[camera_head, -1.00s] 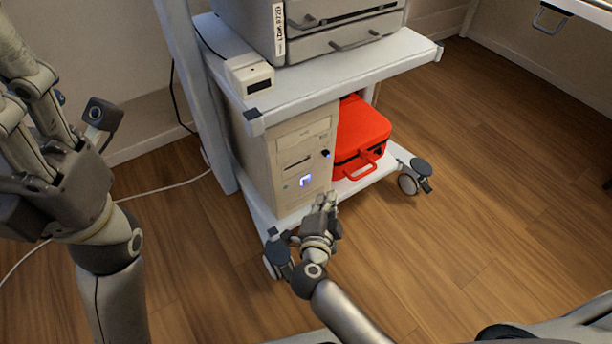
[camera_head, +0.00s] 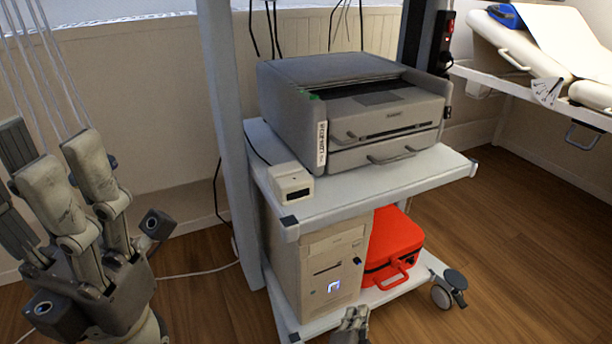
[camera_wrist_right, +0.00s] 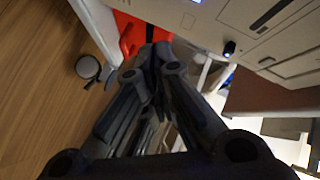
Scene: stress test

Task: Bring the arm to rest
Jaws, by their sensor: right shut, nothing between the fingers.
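My right gripper (camera_head: 352,325) shows at the bottom edge of the head view, in front of the cart's lower shelf. Its fingers are shut with nothing between them. In the right wrist view its dark fingers (camera_wrist_right: 150,58) come together, with the red case and computer tower beyond. My left gripper (camera_head: 70,190) stands large at the left of the head view, fingers pointing up. I see nothing held in it, but its opening is unclear. Most of the right arm is below the head view.
A white cart (camera_head: 400,193) carries a grey printer (camera_head: 290,90) and a small white box (camera_head: 292,186). On its lower shelf are a beige computer tower (camera_head: 285,262) and a red case (camera_head: 398,240). A caster (camera_head: 441,296) sticks out right. Wooden floor is clear to the right.

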